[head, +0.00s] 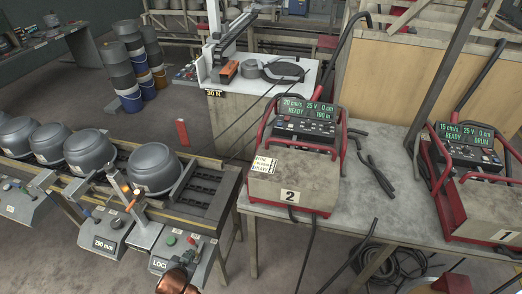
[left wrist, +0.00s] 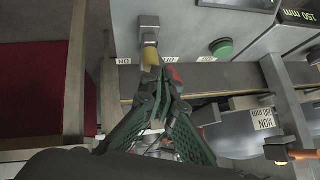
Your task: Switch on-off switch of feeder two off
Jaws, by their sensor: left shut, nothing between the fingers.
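Feeder two (head: 291,185) is the worn box marked 2 on the table in the head view, with red handle frames. Its lit green display (head: 307,108) reads READY above a dark panel of small controls (head: 304,131). I cannot make out which control is the on-off switch or its position. In the left wrist view, my left gripper (left wrist: 158,78) has green fingers, shut and empty. Its tips are close to a yellow-sleeved lever (left wrist: 149,54) and a red part; contact is unclear. I cannot clearly pick out the left gripper in the head view. The right gripper is in neither view.
Feeder one (head: 487,203), also lit READY, stands to the right on the same table (head: 390,215). Left are grey cylinders (head: 152,168) on a rail with control boxes (head: 180,252). A green button (left wrist: 221,47) is near my gripper. Cables lie below the table.

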